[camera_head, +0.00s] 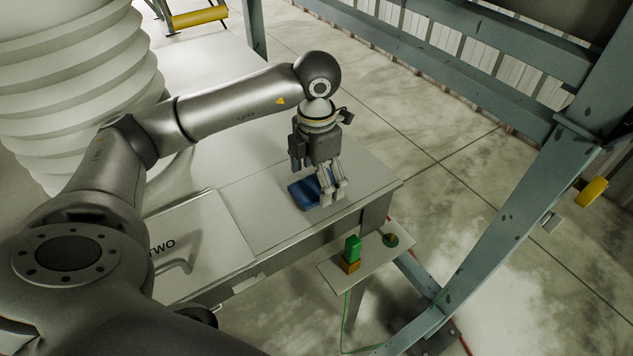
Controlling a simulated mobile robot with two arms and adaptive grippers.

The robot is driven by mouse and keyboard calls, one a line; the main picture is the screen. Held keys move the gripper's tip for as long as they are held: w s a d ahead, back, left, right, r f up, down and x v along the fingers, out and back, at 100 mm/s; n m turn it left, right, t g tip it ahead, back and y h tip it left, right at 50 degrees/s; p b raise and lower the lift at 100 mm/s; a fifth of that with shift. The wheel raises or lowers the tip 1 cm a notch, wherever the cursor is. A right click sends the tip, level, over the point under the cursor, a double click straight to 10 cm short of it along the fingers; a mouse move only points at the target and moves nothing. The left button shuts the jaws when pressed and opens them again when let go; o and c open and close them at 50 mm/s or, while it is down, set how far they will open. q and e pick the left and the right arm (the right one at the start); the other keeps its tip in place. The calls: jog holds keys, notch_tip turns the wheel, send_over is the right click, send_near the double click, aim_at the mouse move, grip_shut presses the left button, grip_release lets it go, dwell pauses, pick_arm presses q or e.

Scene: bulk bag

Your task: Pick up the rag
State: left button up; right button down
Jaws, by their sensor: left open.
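The rag (303,194) is a small blue cloth lying on the light table top (255,222), close to its right end. My left gripper (334,200) points down over the right part of the rag and hides some of it. Its fingers are open. I cannot tell whether the fingertips touch the cloth. My right gripper is not in view.
A blue-grey steel frame (505,190) stands to the right. A white ribbed bag spout (75,80) fills the upper left.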

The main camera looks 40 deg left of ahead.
pick_arm(q)
jog(key=shift+f, duration=0.8)
jog(key=c, duration=1.1)
jog(key=shift+r, duration=0.15)
jog(key=shift+r, duration=0.25)
notch_tip(320, 180, up, 2)
jog(key=shift+r+b, duration=0.15)
jog(key=shift+b, duration=0.25)
jog(key=s+d+r+b, duration=0.1)
jog(key=s+d+r, duration=0.1)
jog(key=d+r, duration=0.1)
jog(key=s+d+r, duration=0.2)
jog(key=d+r, duration=0.1)
jog(key=d, duration=0.2)
jog(key=s+d+r+b, duration=0.1)
jog(key=s+d+r, duration=0.1)
jog(key=d+r, duration=0.2)
jog(key=shift+s+d+b, duration=0.15)
jog(key=shift+d+b, duration=0.15)
jog(key=shift+b, duration=0.05)
